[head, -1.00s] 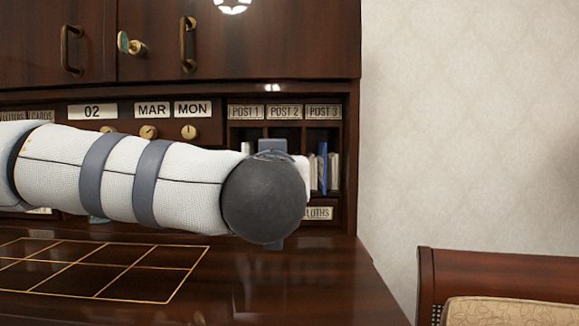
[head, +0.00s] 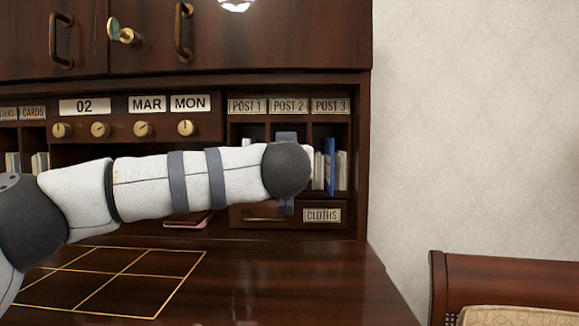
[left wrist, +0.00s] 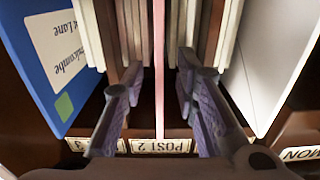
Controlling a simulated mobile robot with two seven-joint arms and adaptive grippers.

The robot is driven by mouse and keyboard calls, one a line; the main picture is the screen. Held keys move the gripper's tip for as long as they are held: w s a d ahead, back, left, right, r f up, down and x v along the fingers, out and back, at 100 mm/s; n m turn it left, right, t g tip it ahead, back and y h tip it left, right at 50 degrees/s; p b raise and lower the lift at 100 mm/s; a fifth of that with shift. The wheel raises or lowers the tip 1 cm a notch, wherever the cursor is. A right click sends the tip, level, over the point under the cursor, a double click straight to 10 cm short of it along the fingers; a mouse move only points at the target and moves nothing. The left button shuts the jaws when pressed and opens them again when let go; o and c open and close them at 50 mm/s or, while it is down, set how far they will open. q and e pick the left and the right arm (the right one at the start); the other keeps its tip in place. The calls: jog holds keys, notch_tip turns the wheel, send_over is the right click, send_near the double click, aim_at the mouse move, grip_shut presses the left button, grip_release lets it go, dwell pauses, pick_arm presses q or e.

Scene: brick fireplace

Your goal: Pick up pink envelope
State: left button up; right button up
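In the left wrist view, which is upside down, a thin pink edge (left wrist: 159,60), apparently the pink envelope, stands on end in the POST 2 slot. My left gripper (left wrist: 159,85) is open, with one finger on each side of this edge. I see gaps between the edge and both fingers. In the head view my left arm reaches from the left to the post slots, and its dark wrist hides most of the gripper and the envelope.
White envelopes (left wrist: 262,60) and a blue envelope (left wrist: 65,60) flank the gripper; the blue one also shows in the head view (head: 329,166). Slot dividers are close. A CLOTHS drawer (head: 322,215) is below, and the desk top (head: 290,275) is clear.

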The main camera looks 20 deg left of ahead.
pick_arm(q)
grip_shut()
jog(key=shift+r, duration=0.1)
